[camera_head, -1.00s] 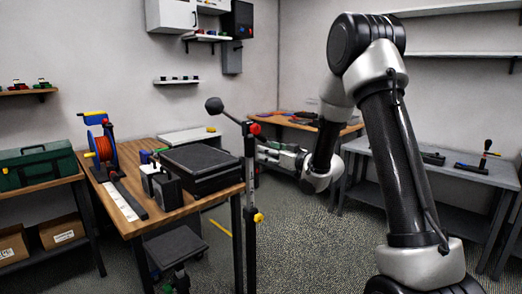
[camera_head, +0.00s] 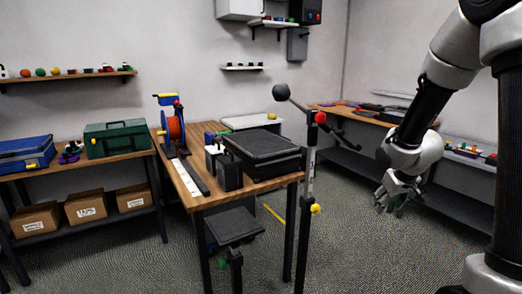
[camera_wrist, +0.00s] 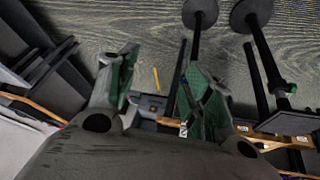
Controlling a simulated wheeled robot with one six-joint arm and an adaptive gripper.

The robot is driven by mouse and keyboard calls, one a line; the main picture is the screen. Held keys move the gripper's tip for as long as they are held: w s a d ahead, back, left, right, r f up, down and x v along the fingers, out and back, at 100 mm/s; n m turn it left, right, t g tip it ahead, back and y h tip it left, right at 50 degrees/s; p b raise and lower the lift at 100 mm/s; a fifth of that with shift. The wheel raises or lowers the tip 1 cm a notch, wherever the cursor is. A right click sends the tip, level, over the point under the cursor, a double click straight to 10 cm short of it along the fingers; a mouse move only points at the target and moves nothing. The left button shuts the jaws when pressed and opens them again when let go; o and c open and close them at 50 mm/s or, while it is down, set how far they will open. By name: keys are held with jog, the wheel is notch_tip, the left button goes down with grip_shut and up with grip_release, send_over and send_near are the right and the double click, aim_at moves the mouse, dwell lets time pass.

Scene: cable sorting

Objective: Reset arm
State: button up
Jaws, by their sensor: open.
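My gripper (camera_head: 392,207) hangs at the right of the head view, pointing down over open floor, to the right of the wooden table and clear of it. In the wrist view its two green-padded fingers (camera_wrist: 160,88) stand apart, with no object held between them. My arm bends down from the upper right of the head view.
A wooden table (camera_head: 216,197) holds a black case (camera_head: 262,153), a red cable reel (camera_head: 175,128) and a ruler-like strip. Carpeted floor (camera_head: 345,225) is free beneath my gripper.

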jog(key=s+a+r, duration=0.1)
jog(key=s+r, duration=0.4)
jog(key=s, duration=0.4)
jog(key=s+a+r+m, duration=0.1)
jog(key=s+r, duration=0.5)
jog(key=s, duration=0.2)
jog(key=s+a+r+m, duration=0.1)
jog(key=s+r, duration=0.5)
jog(key=s, duration=0.3)
jog(key=shift+s+a+g+y, duration=0.3)
jog(key=shift+a+g+y, duration=0.1)
dwell(1.0)
